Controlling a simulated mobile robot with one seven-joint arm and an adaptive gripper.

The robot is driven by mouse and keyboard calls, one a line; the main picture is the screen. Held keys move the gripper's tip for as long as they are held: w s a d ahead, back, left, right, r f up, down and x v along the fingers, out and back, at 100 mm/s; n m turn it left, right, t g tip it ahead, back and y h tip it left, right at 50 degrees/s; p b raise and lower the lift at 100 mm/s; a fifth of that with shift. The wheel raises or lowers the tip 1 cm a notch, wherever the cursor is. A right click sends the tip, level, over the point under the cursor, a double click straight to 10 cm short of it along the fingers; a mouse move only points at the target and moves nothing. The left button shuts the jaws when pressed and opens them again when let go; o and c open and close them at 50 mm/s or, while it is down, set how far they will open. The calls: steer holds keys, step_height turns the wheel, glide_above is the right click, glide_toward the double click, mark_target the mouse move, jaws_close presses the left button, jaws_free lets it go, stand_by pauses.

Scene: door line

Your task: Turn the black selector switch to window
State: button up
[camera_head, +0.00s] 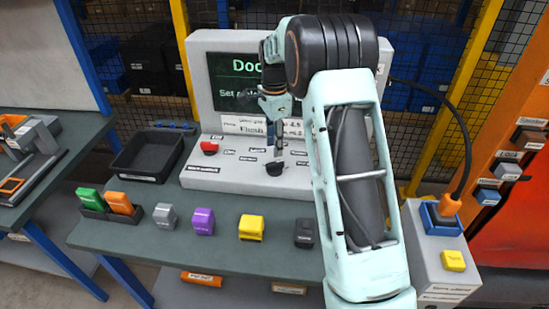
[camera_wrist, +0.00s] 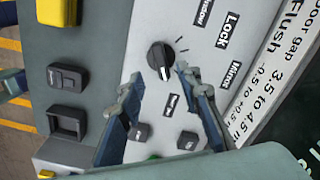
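The black selector switch (camera_head: 275,168) is a round knob on the sloped grey panel of the console. In the wrist view the knob (camera_wrist: 159,54) has a white pointer mark directed down the picture, toward a small label (camera_wrist: 172,104) too small to read. The window label (camera_wrist: 204,11) is up and to the right of the knob, near the lock label (camera_wrist: 228,30) and the mirror label (camera_wrist: 230,75). My gripper (camera_head: 276,150) points down just above the switch. In the wrist view my gripper (camera_wrist: 158,84) is open and empty, its fingertips apart near the knob's lower side. Contact cannot be told.
A red button (camera_head: 209,147) is on the panel's left. A screen (camera_head: 238,80) stands behind. A black tray (camera_head: 146,155) and several coloured blocks, including a yellow one (camera_head: 251,228), are on the bench. A grey box with an orange plug (camera_head: 449,206) stands at right.

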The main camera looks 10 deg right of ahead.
mark_target(274, 162)
step_height(274, 162, down, 7)
steer(key=shift+p, duration=0.35)
jaws_close()
